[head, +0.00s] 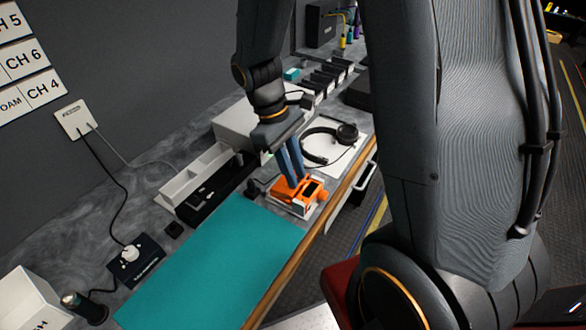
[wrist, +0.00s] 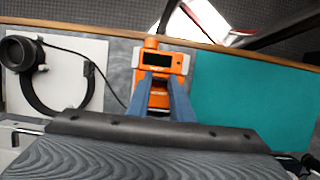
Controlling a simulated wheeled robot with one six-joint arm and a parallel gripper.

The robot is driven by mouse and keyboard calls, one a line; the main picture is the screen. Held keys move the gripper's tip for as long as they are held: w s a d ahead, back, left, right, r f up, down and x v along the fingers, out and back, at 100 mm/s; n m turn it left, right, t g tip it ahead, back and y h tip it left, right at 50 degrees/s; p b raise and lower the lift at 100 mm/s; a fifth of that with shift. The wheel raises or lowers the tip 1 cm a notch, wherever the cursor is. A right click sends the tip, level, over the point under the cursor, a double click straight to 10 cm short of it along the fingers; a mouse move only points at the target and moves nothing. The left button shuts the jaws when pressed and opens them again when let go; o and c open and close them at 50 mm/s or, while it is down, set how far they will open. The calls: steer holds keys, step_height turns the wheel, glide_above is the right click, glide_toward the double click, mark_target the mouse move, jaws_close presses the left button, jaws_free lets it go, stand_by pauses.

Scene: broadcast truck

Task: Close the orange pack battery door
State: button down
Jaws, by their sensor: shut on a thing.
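The orange pack (head: 298,195) sits on a small white base on the counter, just beyond the teal mat. It also shows in the wrist view (wrist: 153,60), with a dark window on its top face. My gripper (head: 291,178) reaches down to the pack from above. In the wrist view its two blue fingers (wrist: 160,90) straddle part of the pack, and they are shut on it. The fingers and wrist hide part of the pack, so I cannot tell how far its battery door stands open.
The teal mat (head: 215,262) lies beside the pack. Headphones (head: 328,142) rest on a white sheet on the other side, their cable running close to the pack. A white tray (head: 200,172) stands near the wall. The counter's wooden edge (head: 322,222) is close by.

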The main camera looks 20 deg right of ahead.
steer(key=shift+s+d+f+t+y+p, duration=0.15)
steer(key=shift+s+d+t+y+p, duration=0.1)
steer(key=shift+s+t+y+p, duration=0.15)
steer(key=shift+s+d+f+t+y+p, duration=0.1)
steer(key=shift+f+t+y+p, duration=0.25)
steer(key=shift+t, duration=0.25)
steer(key=c, duration=1.6)
jaws_free()
steer(key=shift+o, duration=0.2)
steer(key=shift+w+a+r+b, duration=0.15)
steer(key=shift+r+b, duration=0.2)
steer(key=shift+r, duration=1.6)
steer(key=shift+w+a+r+b, duration=0.1)
steer(key=shift+r+b, duration=0.25)
steer(key=shift+r, duration=1.55)
